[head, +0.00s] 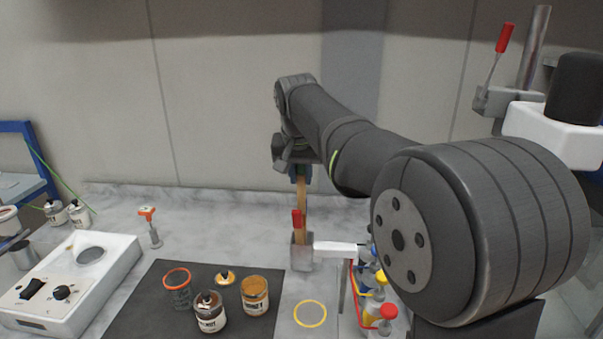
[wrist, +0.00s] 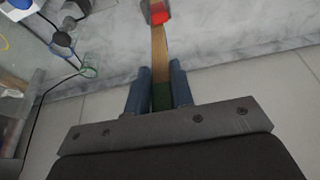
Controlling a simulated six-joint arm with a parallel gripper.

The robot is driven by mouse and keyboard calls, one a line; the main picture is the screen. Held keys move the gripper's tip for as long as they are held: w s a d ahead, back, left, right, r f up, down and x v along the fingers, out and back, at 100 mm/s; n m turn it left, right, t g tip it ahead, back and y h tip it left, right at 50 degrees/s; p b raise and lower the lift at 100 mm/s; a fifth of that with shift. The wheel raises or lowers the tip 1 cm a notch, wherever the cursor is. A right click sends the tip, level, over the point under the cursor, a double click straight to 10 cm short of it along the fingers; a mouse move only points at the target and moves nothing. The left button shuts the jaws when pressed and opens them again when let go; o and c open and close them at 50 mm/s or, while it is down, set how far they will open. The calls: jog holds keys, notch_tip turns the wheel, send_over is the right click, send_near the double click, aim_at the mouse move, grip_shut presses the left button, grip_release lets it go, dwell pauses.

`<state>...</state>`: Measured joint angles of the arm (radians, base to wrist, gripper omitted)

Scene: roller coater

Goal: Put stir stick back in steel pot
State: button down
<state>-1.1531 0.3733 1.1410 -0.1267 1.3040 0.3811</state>
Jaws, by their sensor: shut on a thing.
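My gripper (head: 300,172) points down above the steel pot and is shut on the stir stick (head: 303,195), a flat wooden stick. In the wrist view, the fingers (wrist: 161,75) close on the stick's green end (wrist: 161,97), and its bare wood (wrist: 159,48) runs toward the pot. The steel pot (head: 302,258) stands on the bench below. I cannot tell how far inside the stick is. The pot shows partly in the wrist view (wrist: 148,15).
A white block (head: 338,248) and a rack of colour-capped bottles (head: 376,300) stand right of the pot. A dark mat (head: 140,310) with several jars lies in front left. A yellow ring (head: 310,325) marks the bench. A white hotplate (head: 110,262) is at left.

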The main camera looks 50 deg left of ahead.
aim_at(301, 210)
jog(key=shift+f, duration=6.9)
jog(key=c, duration=1.2)
grip_release()
jog(key=shift+o, duration=0.2)
jog(key=shift+r, duration=0.1)
jog(key=v, duration=1.7)
jog(key=shift+r, duration=0.25)
